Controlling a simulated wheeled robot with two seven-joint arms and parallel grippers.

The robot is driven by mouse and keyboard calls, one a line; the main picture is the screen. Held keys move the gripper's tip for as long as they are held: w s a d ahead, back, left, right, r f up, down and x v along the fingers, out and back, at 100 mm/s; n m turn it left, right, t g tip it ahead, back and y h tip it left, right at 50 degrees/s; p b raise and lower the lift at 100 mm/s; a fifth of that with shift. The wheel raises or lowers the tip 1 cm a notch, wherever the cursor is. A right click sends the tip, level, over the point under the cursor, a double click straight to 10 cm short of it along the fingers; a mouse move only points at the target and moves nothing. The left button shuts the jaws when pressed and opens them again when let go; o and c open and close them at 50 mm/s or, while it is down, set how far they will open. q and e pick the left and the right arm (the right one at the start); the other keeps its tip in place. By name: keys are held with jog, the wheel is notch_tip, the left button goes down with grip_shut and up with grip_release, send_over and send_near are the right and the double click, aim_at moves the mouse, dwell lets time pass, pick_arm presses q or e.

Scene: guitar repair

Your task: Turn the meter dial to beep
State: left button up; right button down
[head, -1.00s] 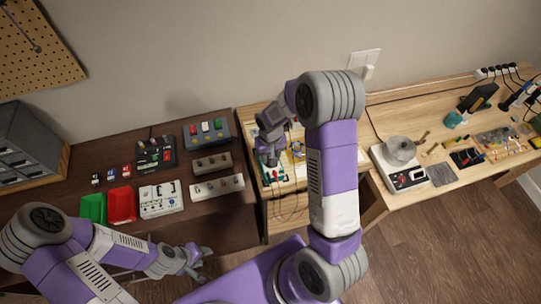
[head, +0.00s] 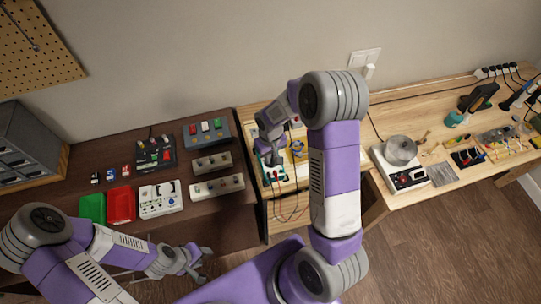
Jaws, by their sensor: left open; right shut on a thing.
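A teal-edged meter (head: 282,174) lies on the middle wooden bench, mostly hidden under my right gripper and arm. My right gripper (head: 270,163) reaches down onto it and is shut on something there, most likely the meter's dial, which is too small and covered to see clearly. Thin leads (head: 287,212) hang from the meter over the bench's front edge. My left gripper (head: 203,262) is open and empty, low in front of the dark bench.
A yellow-and-blue round thing (head: 298,148) sits close to my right gripper. A hot-plate-like device (head: 399,170) stands on the right bench.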

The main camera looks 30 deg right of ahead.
jog(key=n, duration=0.5)
jog(key=shift+a, duration=0.1)
jog(key=n, duration=0.6)
jog(key=shift+a, duration=0.1)
jog(key=shift+n, duration=0.4)
jog(key=c, duration=1.1)
grip_release()
jog(key=shift+s, duration=0.1)
jog(key=shift+c, duration=0.2)
notch_tip(320, 180, up, 8)
jog(key=shift+f+p, duration=0.2)
jog(key=shift+p, duration=0.15)
